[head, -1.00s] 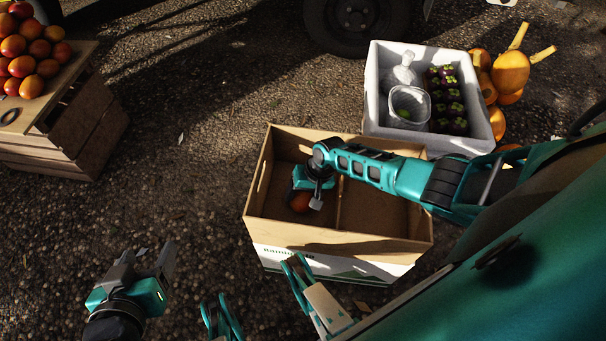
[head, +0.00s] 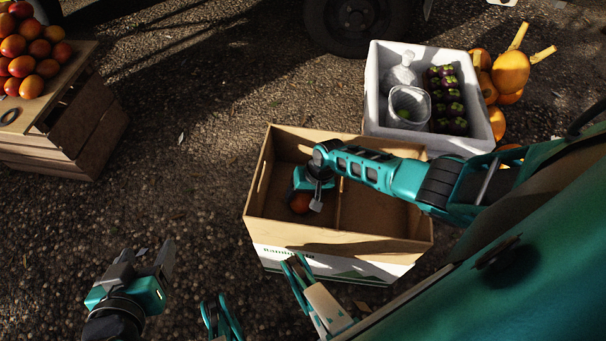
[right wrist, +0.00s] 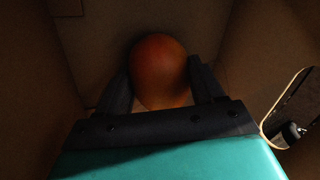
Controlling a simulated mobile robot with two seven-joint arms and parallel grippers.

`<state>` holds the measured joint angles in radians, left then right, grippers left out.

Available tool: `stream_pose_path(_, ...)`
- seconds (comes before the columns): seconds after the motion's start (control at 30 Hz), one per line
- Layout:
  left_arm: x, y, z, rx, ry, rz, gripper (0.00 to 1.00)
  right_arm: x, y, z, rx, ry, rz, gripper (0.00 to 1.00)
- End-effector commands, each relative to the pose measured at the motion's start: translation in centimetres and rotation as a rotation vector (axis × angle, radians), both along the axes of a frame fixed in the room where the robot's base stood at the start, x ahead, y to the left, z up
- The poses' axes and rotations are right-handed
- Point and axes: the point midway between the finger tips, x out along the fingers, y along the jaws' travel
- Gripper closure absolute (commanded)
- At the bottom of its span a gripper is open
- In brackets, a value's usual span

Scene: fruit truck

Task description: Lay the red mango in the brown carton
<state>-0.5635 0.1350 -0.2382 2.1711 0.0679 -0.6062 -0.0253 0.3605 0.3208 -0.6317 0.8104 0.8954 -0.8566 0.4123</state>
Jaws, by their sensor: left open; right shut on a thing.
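The brown carton (head: 390,245) stands open on the ground in the middle of the head view, with a divider across its inside. The red mango (head: 300,203) is low inside its left compartment. In the right wrist view the mango (right wrist: 158,70) sits between the two dark fingers. My right gripper (head: 308,197) reaches down into the carton and is shut on the mango (right wrist: 160,85). Whether the mango touches the carton floor I cannot tell. My left gripper (head: 150,268) is open and empty, left of the carton over the ground.
A white crate (head: 375,85) with a clear container and dark fruit stands behind the carton. Orange gourds (head: 510,72) lie right of it. A wooden crate stand (head: 75,130) with a pile of mangoes (head: 25,50) is at far left. Bare ground lies between.

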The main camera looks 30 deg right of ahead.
Motion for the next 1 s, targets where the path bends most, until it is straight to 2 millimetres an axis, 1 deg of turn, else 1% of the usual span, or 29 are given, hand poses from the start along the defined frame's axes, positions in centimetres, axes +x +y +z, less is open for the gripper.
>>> stream_pose_path(0.27,-0.02,0.01,-0.02,0.0,0.001,0.0,0.32,0.08,0.02,-0.1,0.0,-0.002,0.0,0.49)
stream_pose_path(0.3,-0.04,0.0,-0.02,0.0,0.001,0.0,0.32,0.08,0.02,-0.1,0.0,-0.002,0.0,0.3)
stream_pose_path(0.5,-0.18,0.0,-0.13,0.001,0.005,0.0,0.32,0.07,0.02,-0.1,0.0,-0.002,0.001,0.11)
stream_pose_path(0.6,-0.28,0.0,-0.2,0.0,0.007,0.0,0.32,0.06,0.02,-0.11,0.0,-0.002,0.001,0.03)
stream_pose_path(1.0,-0.35,0.0,-0.23,0.0,0.009,0.0,0.32,0.01,0.0,-0.13,0.0,0.0,0.001,0.03)
